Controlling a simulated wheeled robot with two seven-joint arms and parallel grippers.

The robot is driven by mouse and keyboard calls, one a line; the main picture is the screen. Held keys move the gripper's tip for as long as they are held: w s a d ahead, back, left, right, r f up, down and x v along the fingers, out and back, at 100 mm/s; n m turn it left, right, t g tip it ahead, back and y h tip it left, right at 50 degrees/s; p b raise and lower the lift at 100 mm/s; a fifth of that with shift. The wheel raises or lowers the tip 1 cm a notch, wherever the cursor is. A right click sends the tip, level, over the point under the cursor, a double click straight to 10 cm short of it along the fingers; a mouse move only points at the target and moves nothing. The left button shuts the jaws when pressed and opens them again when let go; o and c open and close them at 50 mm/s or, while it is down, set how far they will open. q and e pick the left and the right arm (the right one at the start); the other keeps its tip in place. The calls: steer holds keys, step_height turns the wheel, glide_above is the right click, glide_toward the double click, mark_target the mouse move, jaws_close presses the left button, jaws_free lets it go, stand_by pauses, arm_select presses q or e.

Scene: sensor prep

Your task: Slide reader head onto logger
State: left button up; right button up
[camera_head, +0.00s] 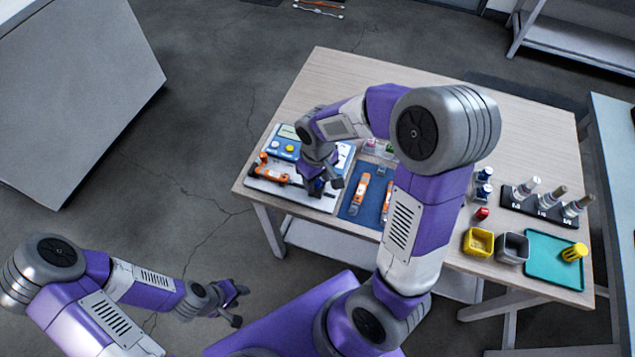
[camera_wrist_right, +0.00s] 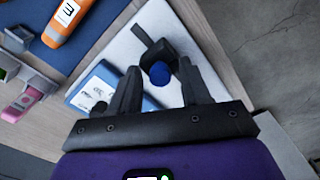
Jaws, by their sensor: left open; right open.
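A white board (camera_head: 318,203) on the table's left part carries a blue device with a small display (camera_head: 287,143), and an orange and black piece (camera_head: 268,171) at its left. I cannot tell for certain which is the logger. In the right wrist view, a dark block with a blue round knob (camera_wrist_right: 160,74) lies between the fingertips; I cannot tell whether it is the reader head. My right gripper (camera_head: 325,186) is open over the board, partly hiding the block. In the wrist view its fingers (camera_wrist_right: 158,85) stand apart around the knob. My left gripper (camera_head: 238,305) is open and empty, off the table.
A blue mat (camera_head: 345,208) with orange numbered devices (camera_head: 359,194) lies right of the board. Further right are a yellow bin (camera_head: 479,242), a grey bin (camera_head: 513,248), a teal tray (camera_head: 545,270) and a dark rack (camera_head: 540,212). The table's back is clear.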

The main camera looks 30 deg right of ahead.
steer(key=c, duration=0.7)
steer(key=shift+w, duration=0.1)
steer(key=shift+w+a+p, duration=0.25)
steer(key=shift+w+a, duration=0.75)
steer(key=shift+w, duration=0.2)
steer(key=shift+w+a+p, duration=0.2)
steer(key=shift+w+a, duration=0.8)
steer(key=shift+w, duration=0.25)
steer(key=o, duration=0.7)
